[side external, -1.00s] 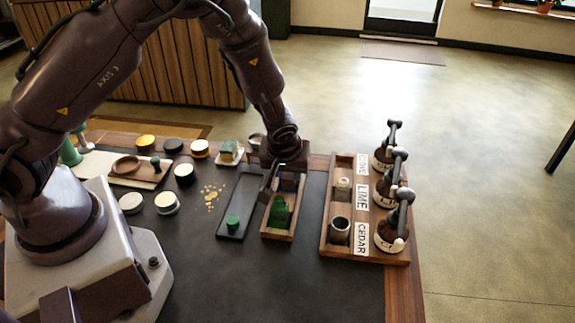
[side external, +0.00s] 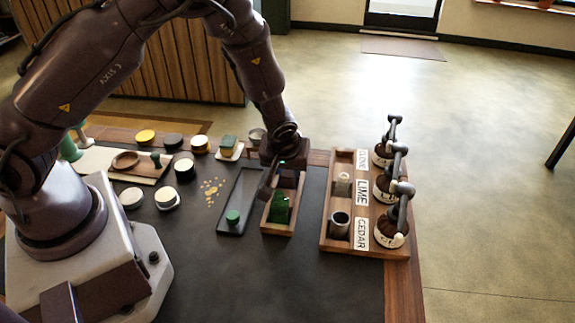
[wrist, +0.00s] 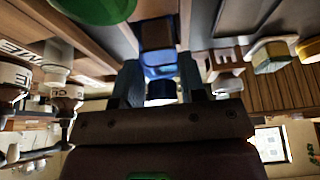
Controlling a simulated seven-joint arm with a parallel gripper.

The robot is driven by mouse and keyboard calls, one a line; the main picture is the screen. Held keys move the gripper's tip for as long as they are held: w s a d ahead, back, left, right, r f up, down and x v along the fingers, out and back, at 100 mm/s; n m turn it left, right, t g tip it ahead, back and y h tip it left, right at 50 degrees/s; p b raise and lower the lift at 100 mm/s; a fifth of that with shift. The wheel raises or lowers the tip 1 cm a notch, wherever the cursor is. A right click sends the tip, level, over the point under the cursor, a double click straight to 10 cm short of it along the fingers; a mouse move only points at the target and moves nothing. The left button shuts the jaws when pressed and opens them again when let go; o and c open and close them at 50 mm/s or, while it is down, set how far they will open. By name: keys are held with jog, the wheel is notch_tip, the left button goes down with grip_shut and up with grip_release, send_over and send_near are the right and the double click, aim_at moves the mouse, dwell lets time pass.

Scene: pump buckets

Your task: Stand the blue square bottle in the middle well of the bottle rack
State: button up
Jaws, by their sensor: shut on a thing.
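The bottle rack (side external: 278,233) is a narrow wooden tray on the dark mat. A green bottle (side external: 280,208) stands in its near end. My gripper (side external: 279,180) is low over the far and middle part of the rack. In the wrist view, the blue square bottle (wrist: 159,66) sits between my gripper's two fingers (wrist: 160,84), which are shut on it. In the side view the bottle is mostly hidden by the fingers and shadow. I cannot tell which well it is over or whether its base touches the rack.
A dark tray (side external: 241,192) with a green cap (side external: 233,217) lies just left of the rack. A wooden crate (side external: 327,238) with pump bottles, cups and labels stands to the right, beyond a narrow gap. Several jars and lids stand left, with scattered yellow pieces (side external: 210,192).

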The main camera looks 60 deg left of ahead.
jog(key=shift+f, duration=0.3)
jog(key=o, duration=1)
jog(key=shift+c, duration=0.2)
jog(key=shift+r, duration=0.1)
jog(key=shift+r, duration=3.4)
